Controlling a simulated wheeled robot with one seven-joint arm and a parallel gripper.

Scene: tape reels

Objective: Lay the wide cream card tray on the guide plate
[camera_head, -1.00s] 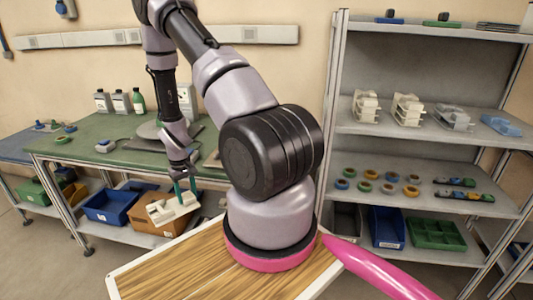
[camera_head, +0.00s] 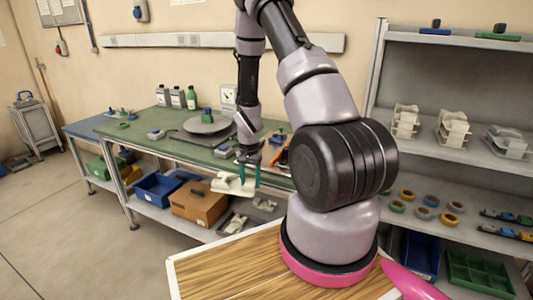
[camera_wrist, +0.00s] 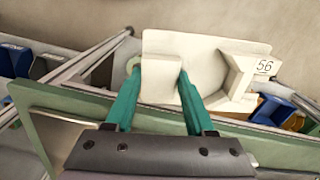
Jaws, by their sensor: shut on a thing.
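The wide cream card tray (camera_head: 230,185) is held by my gripper (camera_head: 249,172) in front of the green bench's front edge. In the wrist view the tray (camera_wrist: 207,60) has a broad flat face, a small block and a raised angled part beside a label reading 56. The teal fingers of my gripper (camera_wrist: 160,80) close on its small block.
The green bench (camera_head: 150,122) carries bottles (camera_head: 177,98), the grey disc (camera_head: 206,124) and small tools. A blue bin (camera_head: 157,188) and a brown box (camera_head: 198,205) sit on its lower shelf. A shelving rack (camera_head: 440,65) with similar cream trays (camera_head: 452,129) stands at right.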

